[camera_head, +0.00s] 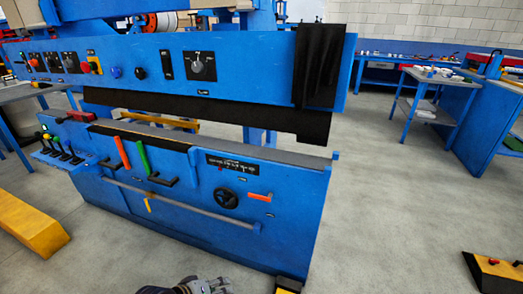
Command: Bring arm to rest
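A blue machine panel fills the left and middle of the head view. Its upper beam (240,65) carries knobs, buttons and a dial (199,66). Its lower front (285,205) has a red lever (122,152), a green lever (143,158), an orange handle (260,197) and a black handwheel (226,198). A dark grey part of one of my arms (190,287) shows at the bottom edge, cut off by the frame.
A yellow beam (32,225) lies on the floor at left. A yellow and black box (495,272) sits at bottom right. A blue side table (432,95) and workbenches stand at the back right. The grey floor right of the machine is clear.

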